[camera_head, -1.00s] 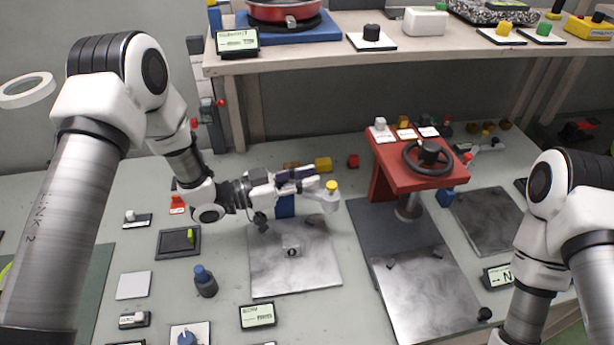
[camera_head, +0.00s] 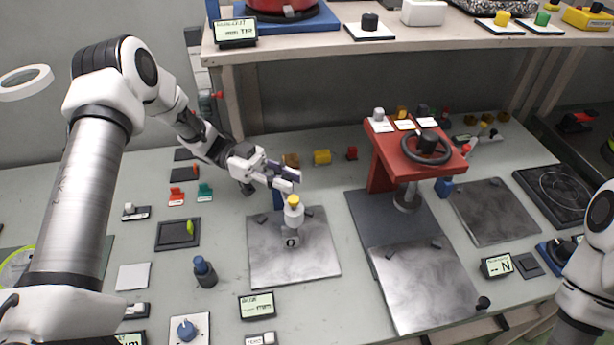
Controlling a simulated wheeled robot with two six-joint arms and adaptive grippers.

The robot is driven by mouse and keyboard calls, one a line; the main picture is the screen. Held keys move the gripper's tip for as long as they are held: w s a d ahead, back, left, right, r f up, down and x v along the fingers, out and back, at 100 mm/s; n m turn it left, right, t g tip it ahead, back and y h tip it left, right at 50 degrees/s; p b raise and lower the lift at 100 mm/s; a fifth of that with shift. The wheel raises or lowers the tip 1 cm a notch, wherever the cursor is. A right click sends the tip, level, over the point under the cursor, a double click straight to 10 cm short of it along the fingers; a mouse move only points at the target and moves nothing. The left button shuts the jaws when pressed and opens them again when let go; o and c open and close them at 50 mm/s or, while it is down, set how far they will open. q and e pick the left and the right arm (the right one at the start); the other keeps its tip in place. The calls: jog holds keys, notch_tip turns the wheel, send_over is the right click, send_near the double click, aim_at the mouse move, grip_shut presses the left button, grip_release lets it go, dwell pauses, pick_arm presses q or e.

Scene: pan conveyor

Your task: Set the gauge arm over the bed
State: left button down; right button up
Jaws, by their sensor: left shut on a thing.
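The gauge arm (camera_head: 293,215) is a pale cylinder-ended arm with a yellow cap, by a blue post (camera_head: 278,199). Whether the gauge end touches the block I cannot tell. My left gripper (camera_head: 286,180) is at the gauge arm just behind the yellow cap, shut on it; its fingers hide much of the arm and the post's top. My right gripper is out of view; only part of that arm shows at the right edge.
A red stand with a black handwheel (camera_head: 426,147) rises right of the bed, with a grey plate (camera_head: 425,290) before it. A dark bottle (camera_head: 204,272) and a display (camera_head: 257,306) stand near the bed's left and front. A shelf (camera_head: 400,40) runs behind.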

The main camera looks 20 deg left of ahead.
pick_arm(q)
jog(key=shift+s+a+m+g, duration=0.25)
jog(key=shift+m+g, duration=0.25)
jog(key=shift+g, duration=0.3)
jog(key=c, duration=1)
grip_release()
jog(key=v, duration=0.7)
jog(key=shift+w+a, duration=0.15)
jog(key=shift+a, duration=0.15)
